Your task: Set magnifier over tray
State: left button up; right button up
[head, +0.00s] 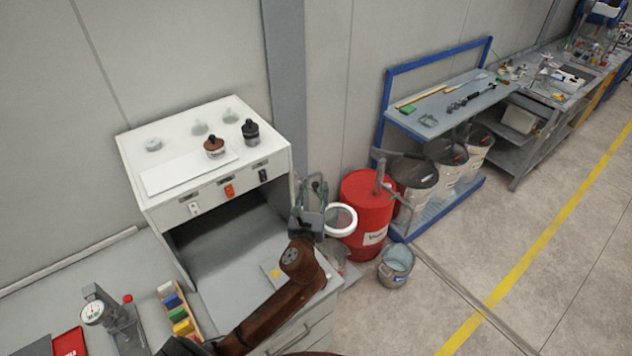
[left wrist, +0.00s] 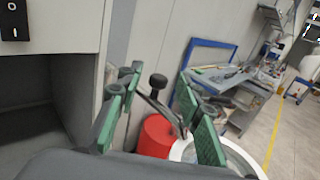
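The magnifier (head: 341,219), a round lens in a white ring, shows at the right side of the bench in front of the red drum. Its white ring (left wrist: 240,153) is cut off at the lower edge of the left wrist view. My left gripper (head: 309,190) is just left of the ring. In the left wrist view its green-padded fingers (left wrist: 157,88) stand apart, with a dark arm and black knob (left wrist: 158,81) showing between them; I see no grip on it. A flat grey piece with a yellow spot (head: 271,271), possibly the tray, lies on the bench, partly behind my arm.
A white cabinet (head: 185,210) with bottles on top stands left of the gripper. A red drum (head: 368,195) and a metal bucket (head: 396,265) stand right of the bench. A dial gauge (head: 93,312) and a colored block rack (head: 178,312) occupy the front left.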

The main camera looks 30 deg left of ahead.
pick_arm(q)
jog(key=shift+w+a, duration=0.25)
jog(key=shift+w, duration=0.4)
jog(key=shift+w+a, duration=0.25)
jog(key=shift+w, duration=0.2)
pick_arm(e)
jog(key=shift+w+r, duration=0.2)
jog(key=shift+w, duration=0.65)
pick_arm(q)
jog(key=shift+c, duration=0.6)
pick_arm(e)
jog(key=shift+s, duration=0.15)
pick_arm(q)
jog(key=shift+c, duration=0.7)
grip_shut()
pick_arm(e)
jog(key=shift+s, duration=0.2)
